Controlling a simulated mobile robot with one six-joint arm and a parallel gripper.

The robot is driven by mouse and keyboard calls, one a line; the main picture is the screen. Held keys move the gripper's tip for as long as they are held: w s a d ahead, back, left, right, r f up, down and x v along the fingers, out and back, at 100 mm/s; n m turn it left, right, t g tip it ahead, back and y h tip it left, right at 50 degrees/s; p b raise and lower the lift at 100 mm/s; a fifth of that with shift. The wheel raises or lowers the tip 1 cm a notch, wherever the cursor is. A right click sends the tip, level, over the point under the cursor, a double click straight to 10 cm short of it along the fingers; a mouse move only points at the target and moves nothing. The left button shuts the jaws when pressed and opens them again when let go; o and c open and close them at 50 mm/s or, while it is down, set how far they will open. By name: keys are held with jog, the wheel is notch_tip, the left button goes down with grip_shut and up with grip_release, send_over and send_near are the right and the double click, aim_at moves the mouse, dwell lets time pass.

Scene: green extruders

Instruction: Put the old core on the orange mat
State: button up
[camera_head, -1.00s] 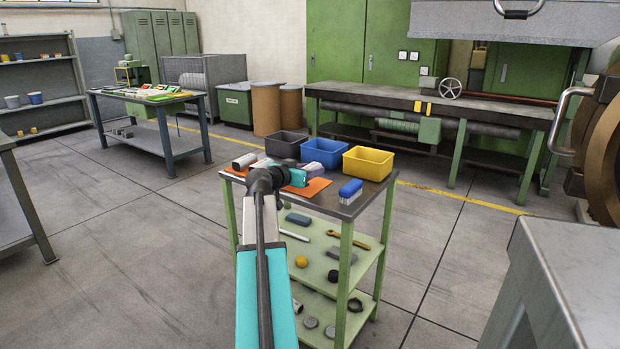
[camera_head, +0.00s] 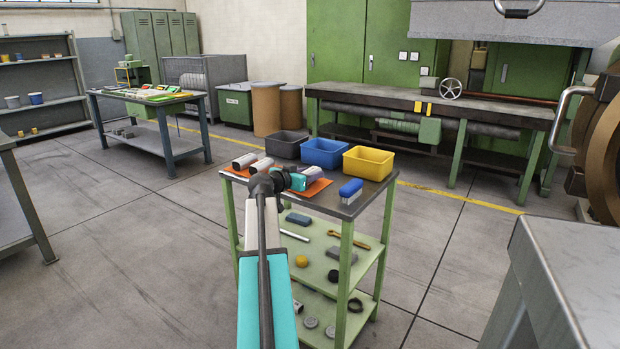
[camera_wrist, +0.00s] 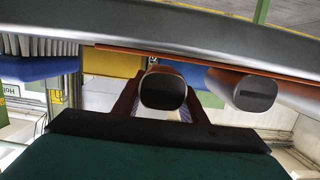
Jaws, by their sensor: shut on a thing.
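My gripper (camera_head: 296,181) is over the orange mat (camera_head: 318,188) on the top of the green cart, with its fingers shut on a pale core. In the wrist view the core's dark rounded end (camera_wrist: 163,90) shows between the fingers, close to the mat's edge (camera_wrist: 205,62); whether it touches the mat I cannot tell. In the head view a pale purple-white body (camera_head: 314,173) shows just past the gripper and seems to be this core. A second core (camera_wrist: 255,92) lies beside it in the wrist view. My wrist hides part of the mat.
White-and-red cores lie at the cart's left, one at the edge (camera_head: 244,161) and one nearer the middle (camera_head: 261,165). Grey (camera_head: 287,144), blue (camera_head: 325,152) and yellow (camera_head: 368,162) bins stand at the back. A blue brush (camera_head: 350,191) stands at the right corner.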

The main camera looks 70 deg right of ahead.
jog(key=shift+f, duration=0.4)
jog(key=shift+f, duration=0.2)
jog(key=o, duration=1.4)
jog(key=shift+c, duration=0.2)
jog(key=shift+r, duration=0.15)
jog(key=v, duration=1.2)
